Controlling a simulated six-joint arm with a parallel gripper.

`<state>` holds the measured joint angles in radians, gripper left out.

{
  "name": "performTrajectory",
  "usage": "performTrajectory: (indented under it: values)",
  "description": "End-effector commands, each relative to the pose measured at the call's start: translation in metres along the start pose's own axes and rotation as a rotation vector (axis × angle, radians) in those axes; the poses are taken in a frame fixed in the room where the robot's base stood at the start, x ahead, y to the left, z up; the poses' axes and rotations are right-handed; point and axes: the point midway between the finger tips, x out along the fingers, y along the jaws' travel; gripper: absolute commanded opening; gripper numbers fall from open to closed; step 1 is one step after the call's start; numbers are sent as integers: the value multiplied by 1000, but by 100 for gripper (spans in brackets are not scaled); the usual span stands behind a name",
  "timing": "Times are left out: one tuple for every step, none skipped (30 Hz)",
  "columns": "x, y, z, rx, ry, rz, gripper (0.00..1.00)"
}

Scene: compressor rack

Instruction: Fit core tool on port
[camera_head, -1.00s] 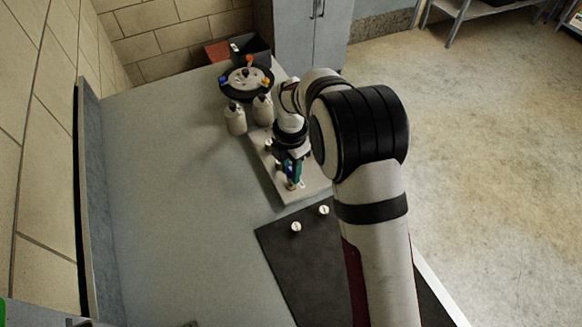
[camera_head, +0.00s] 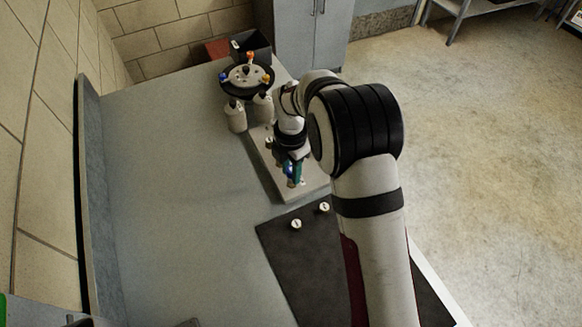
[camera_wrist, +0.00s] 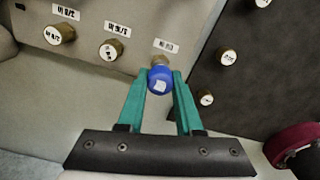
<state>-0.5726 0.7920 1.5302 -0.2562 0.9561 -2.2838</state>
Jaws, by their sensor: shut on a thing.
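My gripper (camera_wrist: 160,78) is shut on the blue core tool (camera_wrist: 162,82), held between its teal fingertips. The tool's blue round end with a pale mark faces the wrist camera. A brass port (camera_wrist: 159,60) on the light plate (camera_wrist: 90,70) shows just beyond the tool, under a white label. The tool overlaps this port in the picture; I cannot tell whether they touch. Two more labelled brass ports, a middle one (camera_wrist: 110,50) and a far left one (camera_wrist: 58,34), stand clear. In the head view my gripper (camera_head: 292,178) is low over the plate's near end.
A dark mat (camera_head: 300,265) lies nearer, with two white-topped caps (camera_head: 296,224) on it. Beyond the plate stand pale bottles (camera_head: 235,118) and a round dark holder (camera_head: 233,90) with coloured pieces. A dark box (camera_head: 262,45) is at the back. The bench at left is clear.

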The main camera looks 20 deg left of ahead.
Motion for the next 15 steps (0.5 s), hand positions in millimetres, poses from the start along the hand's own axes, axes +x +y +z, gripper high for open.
performTrajectory:
  values:
    - [0,0,0,0,0,0,0]
    - [0,0,0,0,0,0,0]
    - [0,0,0,0,0,0,0]
    - [0,0,0,0,0,0,0]
    - [0,0,0,0,0,0,0]
    - [0,0,0,0,0,0,0]
    - [0,0,0,0,0,0,0]
    - [0,0,0,0,0,0,0]
    - [1,0,0,0,0,0,0]
    - [1,0,0,0,0,0,0]
    - [2,0,0,0,0,0,0]
    - [3,0,0,0,0,0,0]
    - [4,0,0,0,0,0,0]
    - [5,0,0,0,0,0,0]
    - [6,0,0,-1,0,0,0]
